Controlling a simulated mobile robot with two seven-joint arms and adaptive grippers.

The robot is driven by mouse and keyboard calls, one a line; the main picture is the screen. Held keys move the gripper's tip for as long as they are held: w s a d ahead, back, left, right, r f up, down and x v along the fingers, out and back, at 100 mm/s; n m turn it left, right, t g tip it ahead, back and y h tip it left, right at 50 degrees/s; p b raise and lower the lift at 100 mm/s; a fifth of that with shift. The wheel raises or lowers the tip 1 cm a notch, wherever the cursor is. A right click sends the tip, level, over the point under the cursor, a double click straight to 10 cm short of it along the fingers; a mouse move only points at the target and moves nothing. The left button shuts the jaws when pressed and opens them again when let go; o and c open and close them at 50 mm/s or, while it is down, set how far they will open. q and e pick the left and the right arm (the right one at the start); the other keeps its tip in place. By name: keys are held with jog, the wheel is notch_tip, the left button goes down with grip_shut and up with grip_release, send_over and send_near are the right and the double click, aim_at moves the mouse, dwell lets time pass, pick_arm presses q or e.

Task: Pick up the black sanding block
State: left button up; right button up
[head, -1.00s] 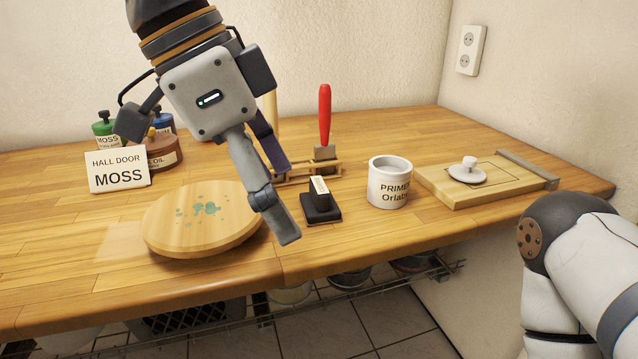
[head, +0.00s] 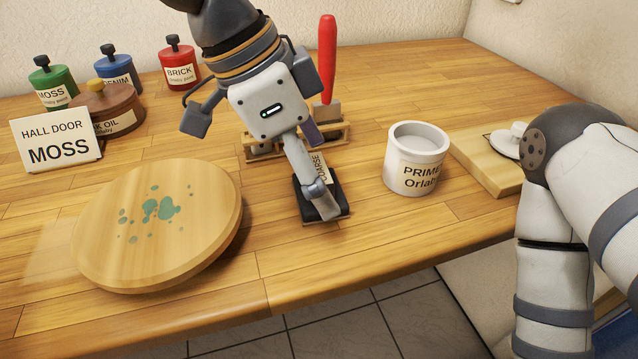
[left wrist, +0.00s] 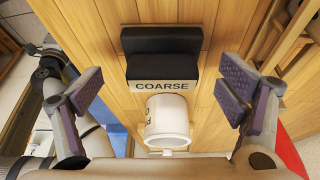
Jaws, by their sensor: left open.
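The black sanding block (head: 337,197) sits on the wooden worktop with a pale "COARSE" label on it. In the head view my left gripper (head: 318,170) is at the block, one finger in front of it and hiding part of it. In the left wrist view the block (left wrist: 160,48) shows ahead, between the lines of the two spread fingers of the left gripper (left wrist: 162,90). The fingers are open, with nothing held. Whether a finger touches the block cannot be told. My right arm shows at the right; its gripper is out of view.
A white primer tin (head: 415,160) stands right of the block. A wooden rack (head: 262,150) with a red-handled tool (head: 327,60) is just behind. A round paint-stained board (head: 110,230) lies left. Paint jars and a "MOSS" card (head: 57,140) are at the back left.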

pick_arm(q)
jog(key=shift+x, duration=0.9)
jog(key=shift+w+r, duration=0.1)
jog(key=c, duration=1.4)
jog(key=shift+o, duration=0.2)
